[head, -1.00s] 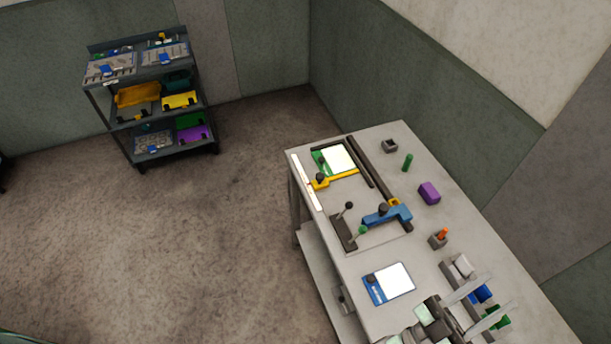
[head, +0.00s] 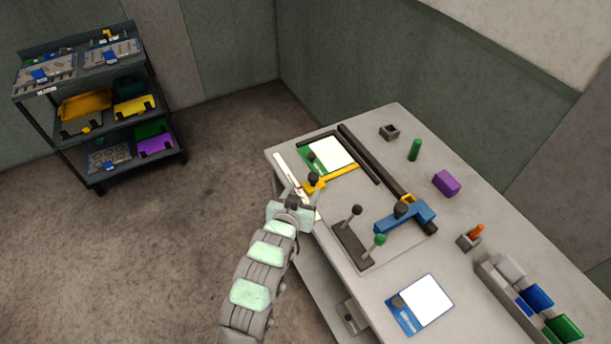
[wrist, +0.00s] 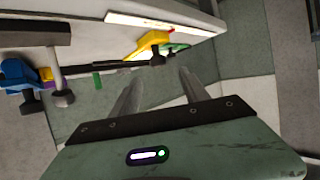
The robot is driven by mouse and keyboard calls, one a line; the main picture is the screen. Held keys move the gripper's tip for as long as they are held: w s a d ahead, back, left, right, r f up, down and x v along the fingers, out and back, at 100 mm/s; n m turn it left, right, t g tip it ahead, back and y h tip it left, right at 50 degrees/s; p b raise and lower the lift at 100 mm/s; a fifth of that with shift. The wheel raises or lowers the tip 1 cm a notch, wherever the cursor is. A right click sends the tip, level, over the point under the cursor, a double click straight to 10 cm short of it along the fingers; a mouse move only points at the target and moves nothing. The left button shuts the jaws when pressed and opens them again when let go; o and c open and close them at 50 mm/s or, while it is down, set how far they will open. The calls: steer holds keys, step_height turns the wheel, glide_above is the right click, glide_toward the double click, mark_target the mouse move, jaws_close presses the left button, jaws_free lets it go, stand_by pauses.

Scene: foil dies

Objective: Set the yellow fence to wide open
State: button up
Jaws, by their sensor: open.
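The yellow fence (head: 334,179) lies across the fixture on the table, just in front of a white sheet on a green plate (head: 327,156), with a dark knob (head: 313,178) at its left end. My gripper (head: 303,194) is at the table's left edge, close to that knob. In the wrist view the fence (wrist: 152,40) and its dark knob (wrist: 157,59) appear beyond my two fingers (wrist: 158,92), which are spread apart with nothing between them. I cannot tell the exact gap between fingers and knob.
A blue fence (head: 405,217) with a dark knob sits to the right. Two levers stand on a dark block (head: 352,246), one green-knobbed. A blue plate with a white sheet (head: 422,304), purple block (head: 446,183) and green peg (head: 414,150) are on the table. A cart (head: 96,108) stands back left.

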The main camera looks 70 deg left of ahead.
mark_target(313, 176)
steer(key=x, duration=0.9)
steer(key=shift+w+a+b, duration=0.1)
steer(key=shift+w+b, duration=0.15)
steer(key=shift+b, duration=0.15)
steer(key=shift+w+a, duration=0.3)
steer(key=shift+f, duration=0.1)
steer(key=shift+c, duration=0.4)
jaws_close()
